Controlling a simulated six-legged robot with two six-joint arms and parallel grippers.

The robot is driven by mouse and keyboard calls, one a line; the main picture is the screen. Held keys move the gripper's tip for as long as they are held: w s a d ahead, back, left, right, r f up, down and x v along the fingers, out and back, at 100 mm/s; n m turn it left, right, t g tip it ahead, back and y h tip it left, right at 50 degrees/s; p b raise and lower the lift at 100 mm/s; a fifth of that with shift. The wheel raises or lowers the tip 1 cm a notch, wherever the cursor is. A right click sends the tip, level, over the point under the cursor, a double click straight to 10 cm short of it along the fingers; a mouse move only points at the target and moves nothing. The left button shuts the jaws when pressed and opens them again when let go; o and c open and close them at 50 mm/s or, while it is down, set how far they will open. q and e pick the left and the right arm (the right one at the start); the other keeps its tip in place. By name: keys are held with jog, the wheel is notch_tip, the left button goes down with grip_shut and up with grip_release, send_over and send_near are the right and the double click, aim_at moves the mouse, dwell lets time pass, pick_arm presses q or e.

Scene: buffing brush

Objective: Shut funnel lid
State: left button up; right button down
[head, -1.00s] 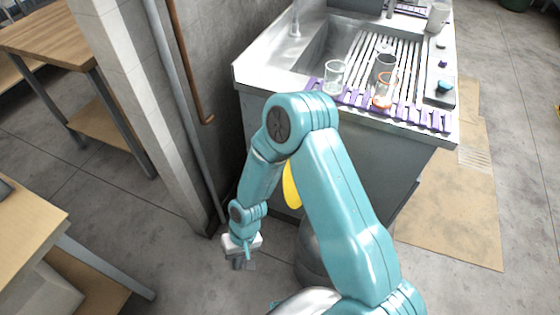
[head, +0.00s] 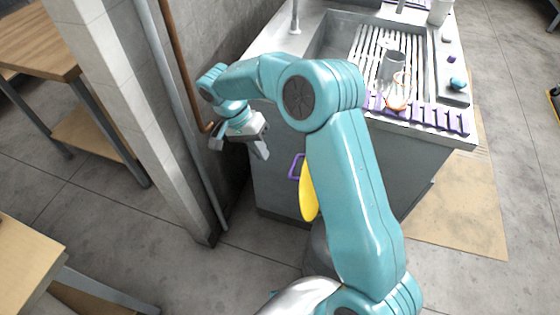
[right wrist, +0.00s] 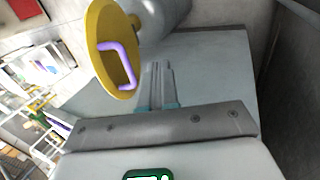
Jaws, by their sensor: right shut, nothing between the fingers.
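The funnel lid (head: 308,192) is a yellow disc with a purple handle. In the head view it stands steeply tilted, partly hidden behind my right arm. In the right wrist view the lid (right wrist: 104,35) is at the upper left, its purple handle (right wrist: 122,60) facing the camera. A grey rounded body (right wrist: 165,18), perhaps the funnel, is beside it. My right gripper (head: 262,152) is shut and empty, left of the lid and apart from it, in front of the cabinet. Its closed fingers (right wrist: 158,72) point forward in the wrist view. My left gripper is out of view.
A sink counter (head: 265,48) with a purple slotted rack (head: 440,117), a grey cup and an orange-rimmed glass stands behind. A copper pipe (head: 187,75) and wall are close left of my right gripper. Wooden tables (head: 25,250) stand at the left.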

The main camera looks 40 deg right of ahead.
jog(key=s+d+f, duration=0.2)
jog(key=s+f, duration=0.1)
jog(key=s, duration=0.2)
jog(key=shift+d+p, duration=0.25)
jog(key=shift+p, duration=0.15)
jog(key=shift+s, duration=0.1)
